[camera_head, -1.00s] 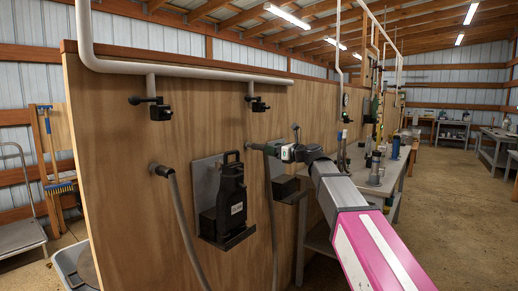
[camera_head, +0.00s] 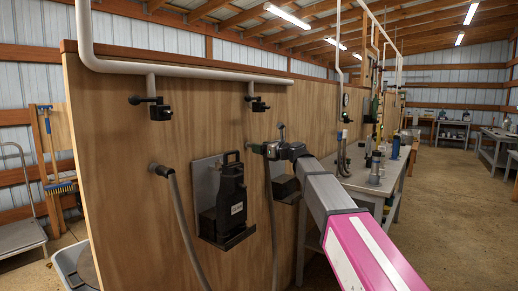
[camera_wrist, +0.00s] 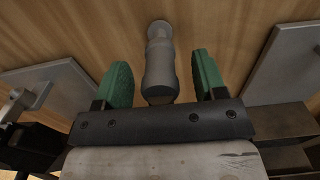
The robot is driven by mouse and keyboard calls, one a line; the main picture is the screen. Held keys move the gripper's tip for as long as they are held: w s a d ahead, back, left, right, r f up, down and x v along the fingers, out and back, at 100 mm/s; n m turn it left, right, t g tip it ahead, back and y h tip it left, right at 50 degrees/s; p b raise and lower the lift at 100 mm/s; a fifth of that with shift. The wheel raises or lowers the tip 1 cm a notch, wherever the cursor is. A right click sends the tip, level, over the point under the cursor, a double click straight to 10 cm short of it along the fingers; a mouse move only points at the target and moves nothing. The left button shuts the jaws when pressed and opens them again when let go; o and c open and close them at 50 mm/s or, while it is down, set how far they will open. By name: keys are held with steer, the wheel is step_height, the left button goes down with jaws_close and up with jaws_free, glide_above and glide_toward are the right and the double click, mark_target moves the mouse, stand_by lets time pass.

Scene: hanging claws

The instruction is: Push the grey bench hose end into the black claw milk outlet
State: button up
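A grey hose end or fitting stands out from the wooden panel in the wrist view (camera_wrist: 159,68). It is between the two green fingers of my gripper (camera_wrist: 162,82), with a gap on both sides. My gripper is open. In the head view, my gripper (camera_head: 263,149) is close to the panel, where a grey hose (camera_head: 272,215) hangs down below it. A black unit with a handle (camera_head: 231,192) sits on a bracket left of my gripper. I cannot tell whether it is the black claw, and no milk outlet is clear.
A second grey hose (camera_head: 181,220) hangs from the panel at left. A white pipe (camera_head: 190,69) with black valves runs above. A grey plate (camera_wrist: 285,65) stands right of the fingers in the wrist view. A workbench (camera_head: 372,188) with several items stands right of the panel.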

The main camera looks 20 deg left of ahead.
jaws_close()
steer(key=shift+s+d, duration=0.2)
steer(key=shift+d, duration=0.4)
stand_by(0.3)
steer(key=c, duration=0.7)
jaws_free()
jaws_close()
steer(key=v, duration=0.3)
